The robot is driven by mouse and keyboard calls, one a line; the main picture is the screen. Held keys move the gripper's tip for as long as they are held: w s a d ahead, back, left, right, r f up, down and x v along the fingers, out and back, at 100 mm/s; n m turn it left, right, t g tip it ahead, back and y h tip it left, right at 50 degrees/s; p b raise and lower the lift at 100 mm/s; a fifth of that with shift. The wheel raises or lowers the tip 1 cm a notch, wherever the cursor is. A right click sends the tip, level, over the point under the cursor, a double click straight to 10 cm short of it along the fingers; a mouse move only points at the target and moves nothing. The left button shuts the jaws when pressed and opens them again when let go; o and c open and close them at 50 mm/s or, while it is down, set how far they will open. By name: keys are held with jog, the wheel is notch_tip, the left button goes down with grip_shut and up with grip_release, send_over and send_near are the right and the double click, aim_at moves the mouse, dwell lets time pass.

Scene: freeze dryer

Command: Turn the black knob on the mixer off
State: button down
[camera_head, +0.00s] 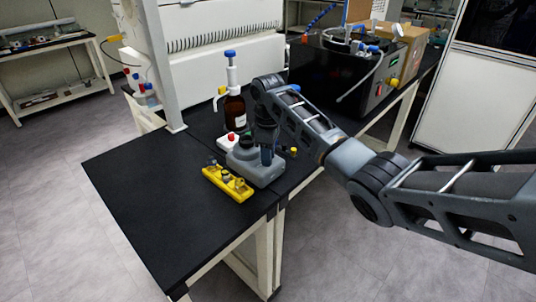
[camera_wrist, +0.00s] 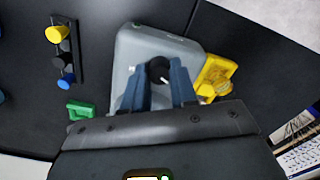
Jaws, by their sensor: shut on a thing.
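The mixer is a grey box-like device (camera_head: 262,172) on the black table, and it also shows in the wrist view (camera_wrist: 135,52). Its black knob (camera_wrist: 158,68) is on its upper face, with a small light mark on it. My gripper (camera_wrist: 160,82) reaches over the mixer with its two blue-grey fingers on either side of the knob, shut on it. In the head view my gripper (camera_head: 268,150) points down at the mixer, and the knob is hidden behind it.
A yellow rack (camera_head: 228,183) with small items stands against the mixer's left front. A brown bottle with a dispenser (camera_head: 234,108) stands behind it. A rack with coloured caps (camera_wrist: 66,50) and a green piece (camera_wrist: 81,109) lie nearby. The table's front left (camera_head: 150,210) is clear.

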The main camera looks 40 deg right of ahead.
jog(key=c, duration=0.9)
grip_release()
jog(key=shift+r, duration=0.1)
jog(key=shift+r+b, duration=0.4)
jog(key=shift+r, duration=3.45)
jog(key=shift+s, duration=0.1)
